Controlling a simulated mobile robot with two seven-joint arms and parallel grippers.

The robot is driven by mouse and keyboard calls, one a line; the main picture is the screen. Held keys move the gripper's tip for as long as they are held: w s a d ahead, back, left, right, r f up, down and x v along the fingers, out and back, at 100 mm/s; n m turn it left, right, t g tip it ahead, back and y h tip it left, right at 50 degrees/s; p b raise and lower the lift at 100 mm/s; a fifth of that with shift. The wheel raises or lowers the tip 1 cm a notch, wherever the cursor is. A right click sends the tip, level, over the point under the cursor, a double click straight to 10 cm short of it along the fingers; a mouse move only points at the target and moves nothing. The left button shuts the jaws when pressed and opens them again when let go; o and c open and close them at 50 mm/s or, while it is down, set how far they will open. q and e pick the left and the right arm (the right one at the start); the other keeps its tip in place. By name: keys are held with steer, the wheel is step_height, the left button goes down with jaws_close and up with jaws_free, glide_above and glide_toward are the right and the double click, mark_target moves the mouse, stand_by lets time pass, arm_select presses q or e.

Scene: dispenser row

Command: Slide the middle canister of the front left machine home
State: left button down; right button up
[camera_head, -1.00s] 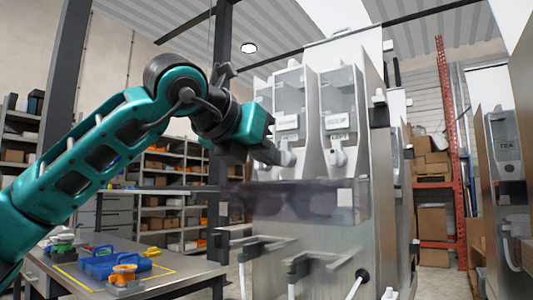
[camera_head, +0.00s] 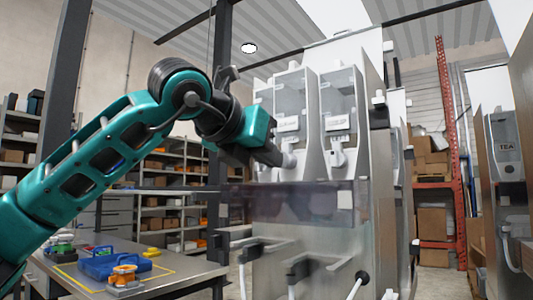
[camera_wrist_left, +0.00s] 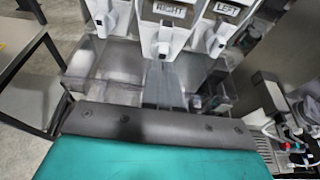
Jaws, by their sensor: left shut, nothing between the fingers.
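The front left machine (camera_head: 305,235) is a tall metal-sided dispenser with clear-fronted white canisters side by side. The middle canister (camera_head: 290,105) has a white label and a white spout at its foot. The right-hand canister (camera_head: 340,105) stands beside it, and the left one (camera_head: 263,95) is partly hidden. My left gripper (camera_head: 279,157) is shut, its tip at the middle canister's spout; I cannot tell whether it touches. My right gripper is out of view.
A clear, smoky ledge (camera_head: 300,200) juts out below the canisters, with dark brackets (camera_head: 300,265) under it. A table (camera_head: 170,277) at lower left holds a blue toolbox (camera_head: 112,263) and an orange part (camera_head: 123,275). Another dispenser (camera_head: 503,145) stands at far right.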

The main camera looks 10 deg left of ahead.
arm_select(q)
steer(key=shift+w+d+p, duration=0.35)
steer(key=shift+w+p, duration=0.1)
steer(key=shift+w, duration=0.45)
steer(key=shift+w+d+p, duration=0.35)
steer(key=shift+w+p, duration=0.1)
steer(key=shift+w, duration=0.4)
steer(key=shift+w+d, duration=0.1)
steer(key=shift+w, duration=0.05)
steer(key=shift+s+f+b, duration=0.15)
steer(key=shift+s+b, duration=0.1)
steer(key=shift+b, duration=0.2)
steer(key=s+a+b, duration=0.3)
steer(key=s+b, duration=0.1)
steer(key=s, duration=0.3)
